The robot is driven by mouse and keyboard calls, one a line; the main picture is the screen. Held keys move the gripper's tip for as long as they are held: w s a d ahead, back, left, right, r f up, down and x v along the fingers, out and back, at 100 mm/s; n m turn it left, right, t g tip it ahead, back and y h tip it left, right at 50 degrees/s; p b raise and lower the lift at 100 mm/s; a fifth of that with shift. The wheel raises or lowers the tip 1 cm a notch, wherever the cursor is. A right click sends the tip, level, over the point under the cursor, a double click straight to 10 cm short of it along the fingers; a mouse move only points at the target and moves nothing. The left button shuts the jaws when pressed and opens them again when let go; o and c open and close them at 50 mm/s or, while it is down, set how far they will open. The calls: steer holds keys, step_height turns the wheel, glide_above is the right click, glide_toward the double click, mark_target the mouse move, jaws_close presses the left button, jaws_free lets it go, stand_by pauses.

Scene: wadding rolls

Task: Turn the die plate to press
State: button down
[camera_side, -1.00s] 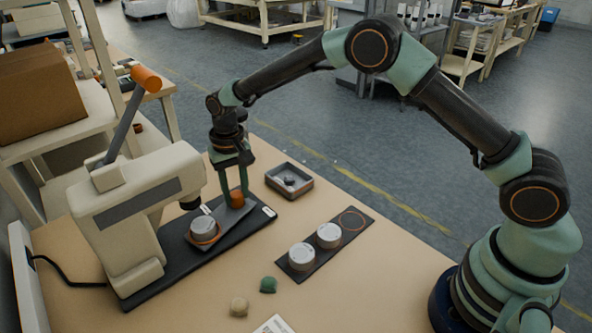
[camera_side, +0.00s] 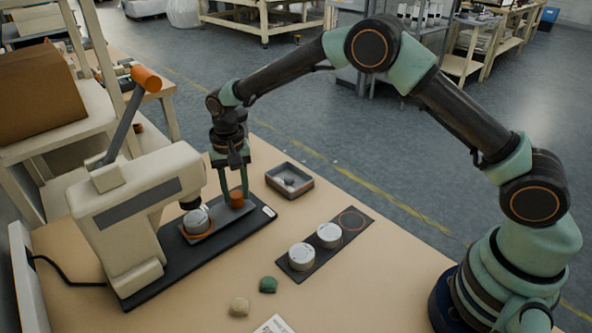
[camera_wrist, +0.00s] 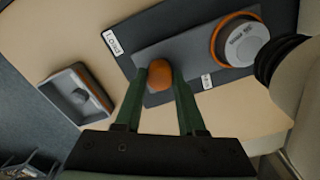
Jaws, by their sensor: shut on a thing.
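The die plate (camera_side: 218,217) is a grey plate on the dark base (camera_side: 165,270) of the press (camera_side: 135,220). An orange knob (camera_side: 237,200) stands at one end of it. An orange ring at the other end holds a silver tin (camera_side: 197,221), close beside and below the press head. My gripper (camera_side: 235,192) is shut on the knob from above. In the wrist view my two green fingers flank the knob (camera_wrist: 159,75). The tin (camera_wrist: 246,43) sits in its ring, next to the dark press head (camera_wrist: 277,62). A LOAD label (camera_wrist: 113,42) lies on the base.
A dark strip (camera_side: 325,246) carries two silver tins and one empty orange-ringed spot. A small tray (camera_side: 290,181) with a grey piece stands behind. Green (camera_side: 268,285) and beige (camera_side: 240,306) lumps lie in front. The press lever (camera_side: 128,112) rises at left.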

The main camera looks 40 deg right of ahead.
steer(key=shift+d+r, duration=0.1)
steer(key=c, duration=0.5)
jaws_free()
step_height(320, 180, up, 12)
